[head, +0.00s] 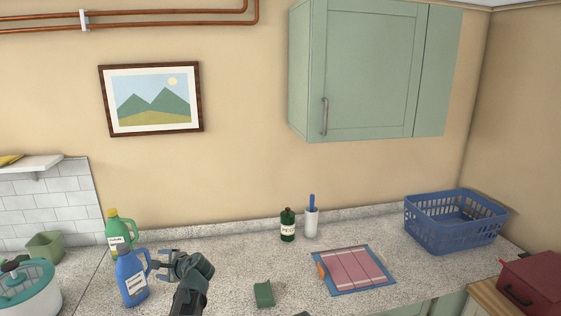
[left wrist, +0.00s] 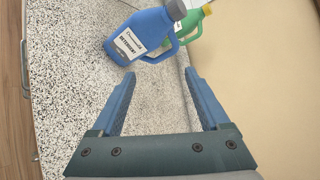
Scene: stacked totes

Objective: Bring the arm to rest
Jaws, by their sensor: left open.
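My left gripper (head: 161,264) is above the counter in the head view, just right of a blue detergent bottle (head: 131,277). Its jaws are open and nothing is between them, as the left wrist view (left wrist: 160,76) also shows. In that view the blue bottle (left wrist: 145,35) stands beyond the fingertips, apart from them. My right gripper does not show.
A green bottle (head: 121,230) stands behind the blue one. A green sponge (head: 264,294), a dark bottle (head: 288,228), a white holder with a blue handle (head: 311,221), a folded cloth (head: 352,270) and a blue basket (head: 456,236) are to the right. A cabinet (head: 368,70) hangs above.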

